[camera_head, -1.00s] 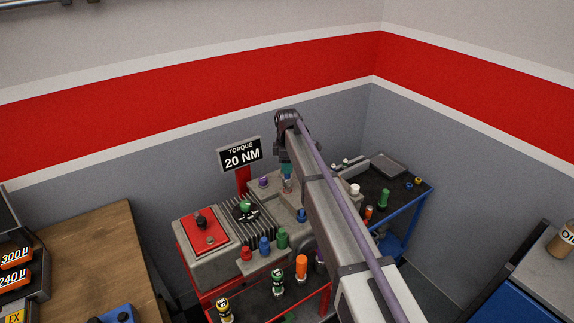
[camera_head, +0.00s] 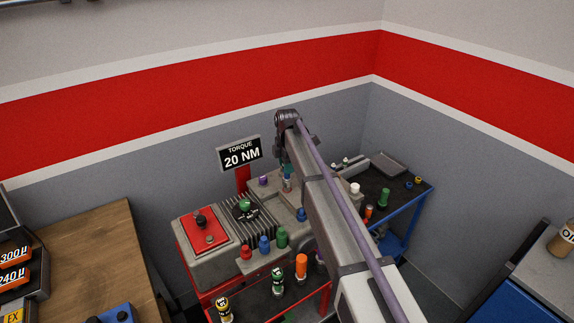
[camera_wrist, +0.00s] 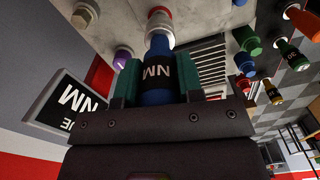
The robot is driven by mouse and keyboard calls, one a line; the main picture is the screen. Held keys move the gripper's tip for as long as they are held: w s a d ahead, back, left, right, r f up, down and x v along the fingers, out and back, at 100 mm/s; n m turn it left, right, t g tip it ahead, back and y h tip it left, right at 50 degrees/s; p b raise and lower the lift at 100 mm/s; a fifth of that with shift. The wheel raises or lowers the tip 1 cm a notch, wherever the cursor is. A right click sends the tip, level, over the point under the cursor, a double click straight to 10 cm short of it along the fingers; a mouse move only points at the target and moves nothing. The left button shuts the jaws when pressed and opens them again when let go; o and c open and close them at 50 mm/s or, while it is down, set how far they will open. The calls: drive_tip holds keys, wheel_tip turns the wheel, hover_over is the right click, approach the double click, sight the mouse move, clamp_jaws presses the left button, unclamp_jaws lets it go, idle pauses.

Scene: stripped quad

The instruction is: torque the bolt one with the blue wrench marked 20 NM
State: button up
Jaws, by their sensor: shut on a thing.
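My gripper (camera_wrist: 157,84) has teal fingers shut on the blue wrench (camera_wrist: 157,70) in the wrist view. Its dark band shows the letters NM upside down; no number is readable there. The far end of the wrench meets a red-ringed, pale round piece (camera_wrist: 160,14) on the grey block; I cannot tell how far it is seated, and any bolt under it is hidden. In the head view my gripper (camera_head: 287,172) is over the block, partly hidden by my arm. The torque sign (camera_head: 240,154) behind reads 20 NM.
A purple-topped bolt (camera_wrist: 123,58) is near my gripper. A red plate (camera_head: 204,231) lies left. A dark cart (camera_head: 402,190) stands right.

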idle(0.4)
drive_tip(key=shift+f+b, duration=1.35)
drive_tip(key=shift+b, duration=0.05)
drive_tip(key=shift+r+m, duration=0.1)
drive_tip(key=shift+m, duration=1.1)
drive_tip(key=shift+m, duration=3.5)
